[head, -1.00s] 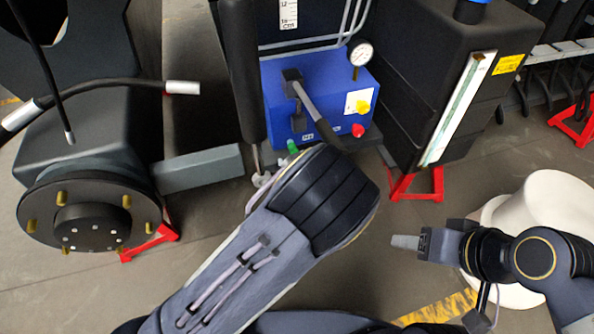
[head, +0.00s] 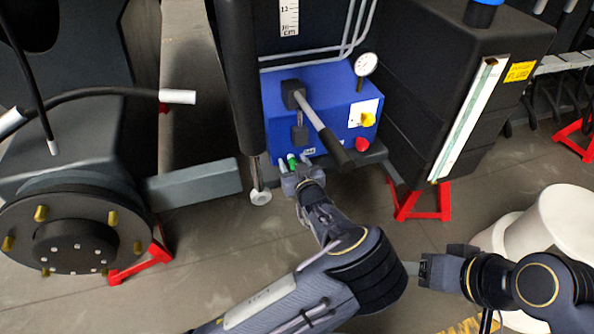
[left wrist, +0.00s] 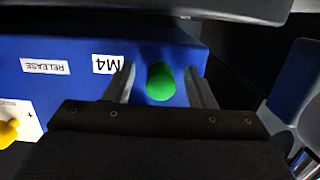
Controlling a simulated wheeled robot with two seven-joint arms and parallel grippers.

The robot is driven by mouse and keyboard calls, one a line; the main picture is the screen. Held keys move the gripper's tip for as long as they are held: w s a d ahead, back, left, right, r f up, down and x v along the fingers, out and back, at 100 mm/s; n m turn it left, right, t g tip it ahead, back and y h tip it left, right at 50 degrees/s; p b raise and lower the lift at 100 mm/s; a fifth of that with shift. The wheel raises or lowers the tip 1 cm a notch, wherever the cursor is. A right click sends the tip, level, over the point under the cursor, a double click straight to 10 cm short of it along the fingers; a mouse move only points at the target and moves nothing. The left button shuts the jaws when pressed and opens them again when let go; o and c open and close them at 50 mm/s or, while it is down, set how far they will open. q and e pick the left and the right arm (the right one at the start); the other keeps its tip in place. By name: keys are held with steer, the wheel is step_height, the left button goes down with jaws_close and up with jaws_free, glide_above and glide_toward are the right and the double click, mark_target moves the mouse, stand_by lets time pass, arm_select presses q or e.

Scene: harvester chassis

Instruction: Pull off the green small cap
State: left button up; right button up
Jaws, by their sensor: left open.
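The green small cap (head: 292,160) sits low on the front of the blue box (head: 322,100). In the left wrist view the green cap (left wrist: 160,82) shows as a round knob beside the M4 label (left wrist: 107,64). My left gripper (head: 296,165) is at the cap, and in the left wrist view its two fingers (left wrist: 161,86) stand open on either side of it, with gaps visible.
A black-handled lever (head: 325,135) hangs in front of the box, just above my left gripper. A yellow knob (head: 368,119) and a red knob (head: 362,144) sit to the right.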

arm_select(q)
jaws_close()
stand_by(0.6)
steer(key=shift+s+d, duration=0.1)
steer(key=shift+s, duration=0.05)
steer(key=v, duration=0.3)
steer(key=shift+s+f, duration=0.25)
stand_by(0.5)
